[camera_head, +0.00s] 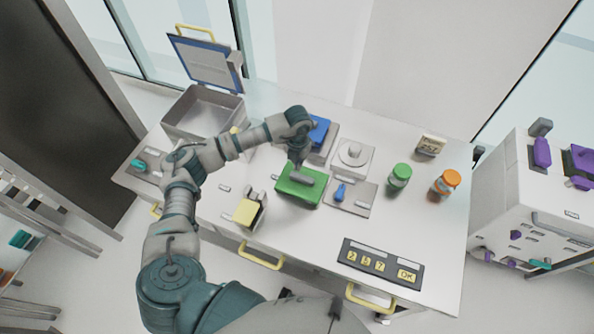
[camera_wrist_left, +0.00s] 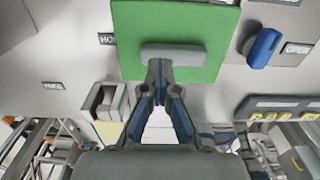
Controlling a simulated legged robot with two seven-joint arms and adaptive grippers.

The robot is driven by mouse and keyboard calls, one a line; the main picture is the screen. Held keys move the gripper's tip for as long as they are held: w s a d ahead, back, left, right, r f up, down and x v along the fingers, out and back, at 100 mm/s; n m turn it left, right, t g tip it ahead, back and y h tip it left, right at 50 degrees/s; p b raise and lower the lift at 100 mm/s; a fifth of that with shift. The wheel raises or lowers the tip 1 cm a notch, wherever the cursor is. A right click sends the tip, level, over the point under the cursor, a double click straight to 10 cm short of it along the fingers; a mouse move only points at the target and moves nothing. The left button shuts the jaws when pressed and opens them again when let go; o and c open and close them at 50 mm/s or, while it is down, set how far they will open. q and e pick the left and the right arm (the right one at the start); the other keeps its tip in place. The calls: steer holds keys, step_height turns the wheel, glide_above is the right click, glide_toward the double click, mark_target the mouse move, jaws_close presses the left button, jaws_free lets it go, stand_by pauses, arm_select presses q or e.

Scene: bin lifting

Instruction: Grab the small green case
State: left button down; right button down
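The small green case (camera_head: 290,192) is a flat green block with a grey bar handle (camera_head: 307,172) on top, lying in the middle of the white table. The green case fills the upper middle of the left wrist view (camera_wrist_left: 215,20). My left gripper (camera_head: 296,160) points down at the handle from above. In the left wrist view, its fingertips (camera_wrist_left: 160,66) look close together and overlap the handle's near edge. I cannot tell whether the handle is between them, nor whether the case bears on the table. My right gripper is not in view.
Close around the case are a blue item (camera_head: 319,130), a plate with a blue knob (camera_head: 340,193), a yellow-topped block (camera_head: 247,212) and a grey scale-like device (camera_head: 353,155). Green (camera_head: 400,176) and orange (camera_head: 446,182) jars stand right. An open grey bin (camera_head: 203,112) is back left.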

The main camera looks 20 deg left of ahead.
mark_target(297, 174)
arm_select(q)
steer(key=r, duration=0.5)
steer(key=shift+s+a, duration=0.1)
steer(key=shift+s, duration=0.15)
steer(key=c, duration=1.9)
jaws_free()
steer(key=o, duration=1.5)
